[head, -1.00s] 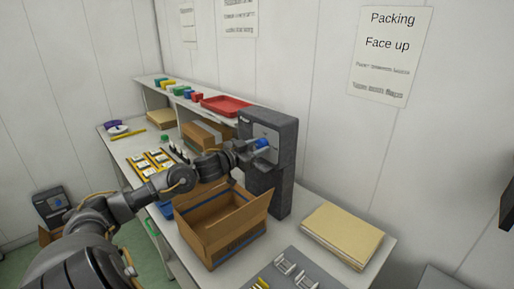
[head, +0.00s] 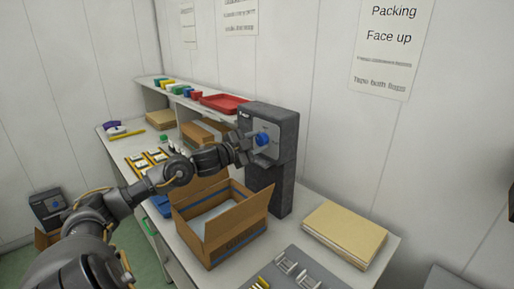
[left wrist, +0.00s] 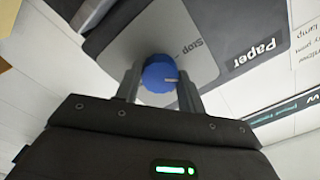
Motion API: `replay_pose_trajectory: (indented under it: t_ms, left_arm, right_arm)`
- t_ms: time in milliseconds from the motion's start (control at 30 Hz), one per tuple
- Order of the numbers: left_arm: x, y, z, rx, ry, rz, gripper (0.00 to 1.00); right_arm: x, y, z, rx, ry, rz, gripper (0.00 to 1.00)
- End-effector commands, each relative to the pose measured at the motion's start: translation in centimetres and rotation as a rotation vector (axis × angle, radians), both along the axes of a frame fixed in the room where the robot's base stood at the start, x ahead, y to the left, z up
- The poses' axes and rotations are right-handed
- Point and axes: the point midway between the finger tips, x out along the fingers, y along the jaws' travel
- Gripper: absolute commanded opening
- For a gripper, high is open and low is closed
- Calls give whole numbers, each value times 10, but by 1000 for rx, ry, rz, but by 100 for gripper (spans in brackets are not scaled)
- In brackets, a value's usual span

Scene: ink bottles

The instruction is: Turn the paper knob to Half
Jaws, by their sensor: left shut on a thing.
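The grey paper dispenser (head: 285,165) stands on the table with a blue knob (head: 262,139) on its pale front plate. In the left wrist view the knob (left wrist: 158,75) sits between the two fingers of my left gripper (left wrist: 159,92), which is shut on it. The knob's white pointer mark faces right in that view. I cannot read a Half mark. My right gripper is not in view.
An open cardboard box (head: 238,238) stands below and in front of the dispenser, with pale material inside (head: 210,215). A stack of tan sheets (head: 345,232) lies to the right. A red tray (head: 225,102) is on the shelf behind.

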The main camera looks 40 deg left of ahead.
Motion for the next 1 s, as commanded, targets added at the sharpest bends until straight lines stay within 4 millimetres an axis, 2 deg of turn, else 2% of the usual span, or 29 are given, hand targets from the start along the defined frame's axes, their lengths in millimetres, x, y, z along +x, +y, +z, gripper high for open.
replay_pose_trajectory:
  t_ms: [33,500,1000]
  left_arm:
    - [0,0,-3,43,-6,0,16]
    - [0,0,-4,484,-43,0,16]
    - [0,0,-2,804,-69,0,16]
  right_arm:
    - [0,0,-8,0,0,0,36]
    - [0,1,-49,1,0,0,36]
    - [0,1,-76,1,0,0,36]
